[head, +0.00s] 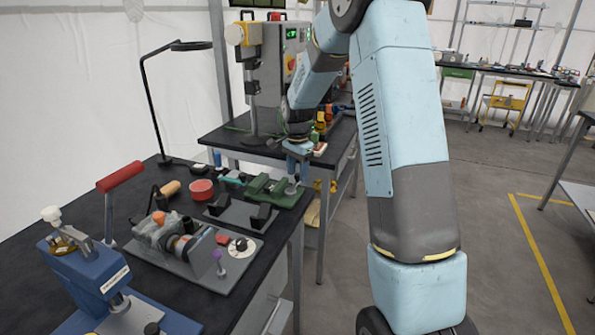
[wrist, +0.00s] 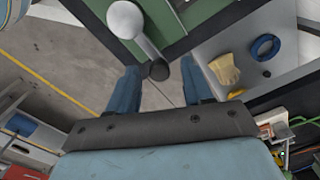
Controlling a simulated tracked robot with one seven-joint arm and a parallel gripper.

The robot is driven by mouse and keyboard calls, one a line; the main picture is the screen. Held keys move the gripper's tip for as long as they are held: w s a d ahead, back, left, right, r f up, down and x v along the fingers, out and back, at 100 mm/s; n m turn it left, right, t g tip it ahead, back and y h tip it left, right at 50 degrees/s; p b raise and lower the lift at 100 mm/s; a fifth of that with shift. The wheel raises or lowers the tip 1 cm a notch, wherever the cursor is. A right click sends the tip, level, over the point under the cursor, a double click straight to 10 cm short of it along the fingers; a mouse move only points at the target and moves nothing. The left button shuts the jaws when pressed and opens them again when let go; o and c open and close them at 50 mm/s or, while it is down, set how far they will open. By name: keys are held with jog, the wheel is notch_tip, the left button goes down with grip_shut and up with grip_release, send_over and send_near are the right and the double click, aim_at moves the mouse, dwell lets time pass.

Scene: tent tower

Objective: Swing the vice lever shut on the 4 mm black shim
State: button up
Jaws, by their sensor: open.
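The green vice (head: 270,190) sits at the right edge of the black workbench in the head view. Its grey lever with a round ball end (head: 292,188) shows just below my gripper (head: 298,168). In the wrist view the lever (wrist: 146,46) runs from its pale ball to a dark end, between and just beyond the blue fingertips of my gripper (wrist: 159,70). My gripper is open, with a gap on both sides of the lever; I cannot tell whether it touches. Green vice body (wrist: 175,45) shows behind the lever. I cannot make out the black shim.
A dark grey fixture (head: 240,212) and a grey plate with a small machine (head: 180,250) stand in front of the vice. A blue press (head: 90,275) with a red-handled lever is at lower left. A second bench (head: 225,137) with a drill press stands behind.

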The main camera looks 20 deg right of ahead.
grip_shut()
dwell(0.4)
